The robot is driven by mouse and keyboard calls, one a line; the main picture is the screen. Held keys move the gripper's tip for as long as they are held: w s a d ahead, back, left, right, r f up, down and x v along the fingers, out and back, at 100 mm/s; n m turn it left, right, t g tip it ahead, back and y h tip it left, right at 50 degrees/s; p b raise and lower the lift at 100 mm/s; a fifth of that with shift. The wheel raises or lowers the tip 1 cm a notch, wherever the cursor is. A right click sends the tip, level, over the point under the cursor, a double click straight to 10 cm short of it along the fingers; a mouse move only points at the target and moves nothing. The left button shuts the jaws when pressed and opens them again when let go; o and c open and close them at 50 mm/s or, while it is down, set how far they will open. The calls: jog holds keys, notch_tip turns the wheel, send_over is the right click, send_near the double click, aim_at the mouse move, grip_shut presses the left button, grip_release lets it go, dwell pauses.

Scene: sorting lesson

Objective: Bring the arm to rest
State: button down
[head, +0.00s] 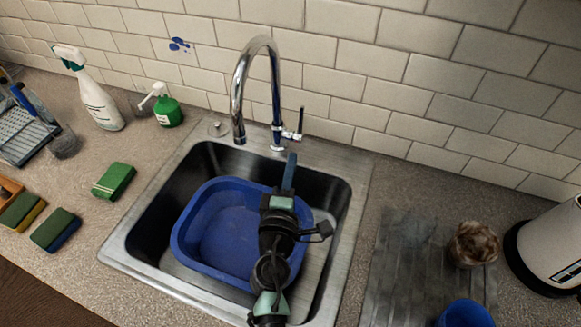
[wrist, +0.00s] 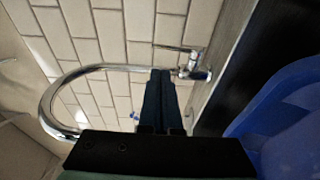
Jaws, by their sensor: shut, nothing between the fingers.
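My gripper (head: 290,172) reaches up over the sink, above the right part of the blue basin, with its fingertips pointing toward the faucet base. In the wrist view my gripper (wrist: 160,75) shows its two dark fingers pressed together with nothing between them. My arm hides part of the basin's right side and the sink behind it. I cannot tell the exact gap between the fingertips and the faucet.
The chrome faucet (head: 237,95) arches close to my gripper. A blue basin (head: 182,232) sits in the metal sink (head: 135,240). Sponges (head: 113,181) and spray bottles (head: 98,100) stand left; a brown scrubber (head: 472,245), blue cup (head: 465,315) and white appliance (head: 550,245) are right.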

jog(key=shift+s+f, duration=0.2)
jog(key=d+r+m+t+h, duration=0.2)
jog(key=r+m, duration=0.4)
jog(key=r, duration=1)
jog(key=d+r+m+t+h, duration=0.1)
jog(key=d+r+m+t, duration=0.35)
jog(key=r, duration=1.15)
jog(key=s+a+r+m+t+y, duration=0.1)
jog(key=s+a+r+m+y, duration=0.1)
jog(key=s+r, duration=0.6)
jog(key=s+a+r+m+t+y, duration=0.2)
jog(key=s+r, duration=0.6)
jog(key=r, duration=0.5)
jog(key=shift+a+r+m+y, duration=0.2)
jog(key=shift+a+m+y, duration=0.4)
jog(key=shift+m, duration=0.45)
